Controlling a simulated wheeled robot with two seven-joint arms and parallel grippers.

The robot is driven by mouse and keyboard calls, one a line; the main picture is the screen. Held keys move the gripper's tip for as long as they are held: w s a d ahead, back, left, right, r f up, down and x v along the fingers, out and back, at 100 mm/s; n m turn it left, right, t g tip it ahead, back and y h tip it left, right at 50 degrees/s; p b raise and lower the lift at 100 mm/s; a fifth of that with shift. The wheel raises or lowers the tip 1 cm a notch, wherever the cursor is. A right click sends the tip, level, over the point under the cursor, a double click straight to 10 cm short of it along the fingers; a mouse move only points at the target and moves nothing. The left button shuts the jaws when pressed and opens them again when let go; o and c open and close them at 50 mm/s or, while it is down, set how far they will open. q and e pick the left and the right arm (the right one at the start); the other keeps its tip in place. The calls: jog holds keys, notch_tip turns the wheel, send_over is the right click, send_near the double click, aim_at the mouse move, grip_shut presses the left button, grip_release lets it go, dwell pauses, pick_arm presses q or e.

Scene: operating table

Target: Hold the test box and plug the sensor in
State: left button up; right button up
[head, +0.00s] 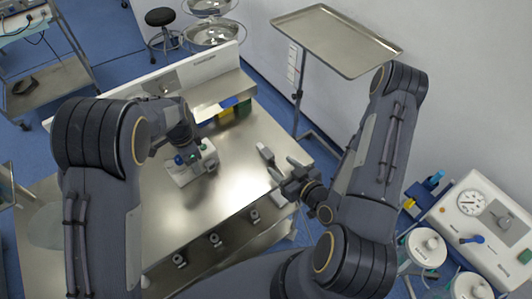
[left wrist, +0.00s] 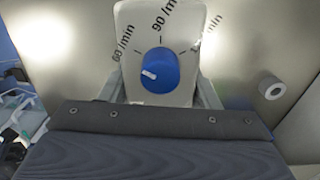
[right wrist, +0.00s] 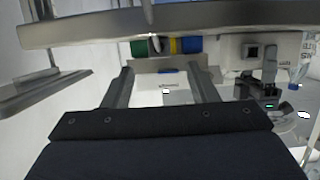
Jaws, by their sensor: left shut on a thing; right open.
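The test box (head: 186,176) is a white box on the steel table, left of centre in the head view. Its face with a blue knob (left wrist: 157,70) and rate marks fills the top of the left wrist view. My left gripper (head: 190,160) is shut on the box, a finger along each side. My right gripper (head: 284,168) is open and empty above the table, right of the box.
The steel table (head: 235,190) is mostly bare between the grippers. A raised shelf (head: 222,92) with coloured items under it stands at the back. A tray stand (head: 335,40) is at the back right, and a machine with a gauge (head: 480,215) at the right.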

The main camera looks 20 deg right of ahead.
aim_at(267, 152)
jog(key=shift+x, duration=1)
jog(key=shift+r+x, duration=0.2)
jog(key=shift+x, duration=1.2)
jog(key=shift+r+x, duration=0.25)
jog(key=shift+x, duration=1.1)
jog(key=shift+w, duration=0.1)
jog(key=shift+c, duration=0.3)
jog(key=c, duration=1.1)
notch_tip(267, 152, up, 10)
